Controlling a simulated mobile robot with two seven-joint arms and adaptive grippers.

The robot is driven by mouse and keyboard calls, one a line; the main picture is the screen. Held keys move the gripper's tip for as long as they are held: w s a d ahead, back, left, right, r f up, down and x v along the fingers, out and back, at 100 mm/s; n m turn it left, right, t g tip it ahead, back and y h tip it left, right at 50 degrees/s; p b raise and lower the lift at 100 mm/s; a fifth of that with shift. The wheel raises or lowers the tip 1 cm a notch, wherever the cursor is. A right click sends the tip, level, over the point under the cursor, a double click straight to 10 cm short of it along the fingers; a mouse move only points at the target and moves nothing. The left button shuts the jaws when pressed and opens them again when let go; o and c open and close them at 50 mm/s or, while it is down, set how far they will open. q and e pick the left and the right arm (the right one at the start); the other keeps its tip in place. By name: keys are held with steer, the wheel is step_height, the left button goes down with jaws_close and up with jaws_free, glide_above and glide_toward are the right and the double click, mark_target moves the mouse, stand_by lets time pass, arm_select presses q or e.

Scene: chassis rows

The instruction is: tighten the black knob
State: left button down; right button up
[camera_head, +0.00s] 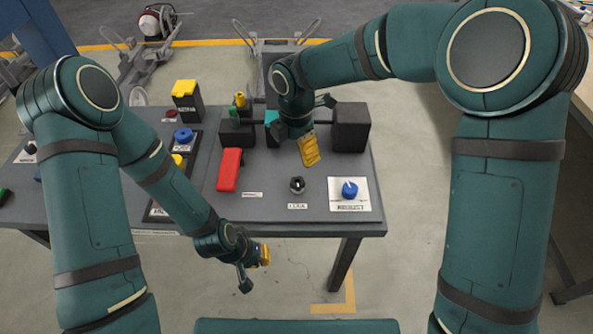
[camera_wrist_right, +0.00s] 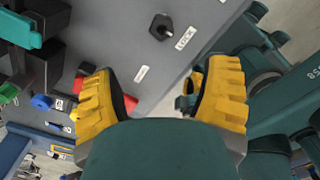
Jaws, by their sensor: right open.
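The black knob (camera_head: 297,184) stands on the grey table top near its front edge, behind a small white label. In the right wrist view the black knob (camera_wrist_right: 162,27) shows at the top centre, beside a label reading LOCK. My right gripper (camera_head: 309,150) hangs over the table, behind the knob and apart from it. In the right wrist view its two yellow fingers (camera_wrist_right: 163,68) are spread wide with nothing between them. My left gripper (camera_head: 264,255) is in front of the table's front edge, away from the knob; its finger gap is not clear.
A blue knob (camera_head: 349,190) on a white plate is right of the black knob. A red handle (camera_head: 229,170) lies to the left. A dark block (camera_head: 351,128) stands behind on the right. Blue and yellow controls (camera_head: 183,136) sit further left. Table around the black knob is clear.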

mark_target(296, 182)
steer(key=f+b, duration=0.1)
steer(key=f, duration=0.6)
steer(key=f+b, duration=0.1)
steer(key=f, duration=0.5)
steer(key=shift+s+f+b, duration=0.2)
steer(key=shift+f+b, duration=0.15)
steer(key=shift+b, duration=0.05)
steer(key=c, duration=1.2)
